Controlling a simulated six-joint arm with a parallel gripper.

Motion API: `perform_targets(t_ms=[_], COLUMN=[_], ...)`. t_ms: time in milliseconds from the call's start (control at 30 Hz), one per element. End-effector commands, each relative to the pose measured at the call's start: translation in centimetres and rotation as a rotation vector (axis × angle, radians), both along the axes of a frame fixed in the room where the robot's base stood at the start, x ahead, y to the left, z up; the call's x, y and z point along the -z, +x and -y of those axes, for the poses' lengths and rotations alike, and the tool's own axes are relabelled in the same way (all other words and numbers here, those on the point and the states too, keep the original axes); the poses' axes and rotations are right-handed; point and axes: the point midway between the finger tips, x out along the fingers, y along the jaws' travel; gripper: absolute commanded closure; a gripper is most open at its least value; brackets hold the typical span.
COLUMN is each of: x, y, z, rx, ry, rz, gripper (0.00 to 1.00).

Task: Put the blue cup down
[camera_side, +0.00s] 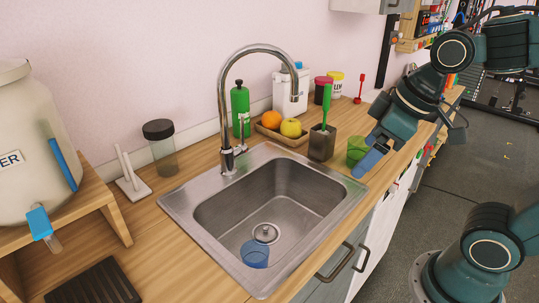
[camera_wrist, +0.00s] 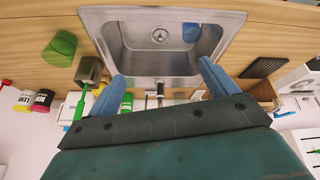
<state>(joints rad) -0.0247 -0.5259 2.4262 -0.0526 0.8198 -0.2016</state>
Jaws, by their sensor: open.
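The translucent blue cup (camera_side: 255,254) stands on the sink floor, near the drain and the front left wall of the metal sink (camera_side: 300,215). It also shows in the wrist view (camera_wrist: 191,33), at the right side of the basin. My gripper (camera_side: 364,168) is above the right end of the sink by the counter edge, well apart from the blue cup. In the wrist view its two blue fingers (camera_wrist: 161,71) are spread wide with nothing between them. A green cup (camera_side: 357,150) is on the counter just behind my gripper, partly covered by it in the side view.
The tall faucet (camera_side: 225,110) arches up behind the sink. A brown holder (camera_side: 321,143) with a green brush, a fruit tray (camera_side: 284,136) and a green bottle (camera_side: 240,110) stand behind it. A dark slatted mat (camera_side: 94,286) lies at the front left.

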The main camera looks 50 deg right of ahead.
Motion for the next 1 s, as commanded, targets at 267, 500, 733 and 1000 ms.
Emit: perform_targets(t_ms=[267,500,733,1000], x=[-0.9,-0.9,-0.9,-0.9], y=[-4.0,-5.0,-4.9,-4.9], z=[1.3,1.6,1.6,1.6], rx=[0.206,0.259,0.258,0.256], ry=[0.058,0.075,0.075,0.075], rz=[0.056,0.065,0.065,0.065], gripper=[0.15,0.15,0.15,0.15])
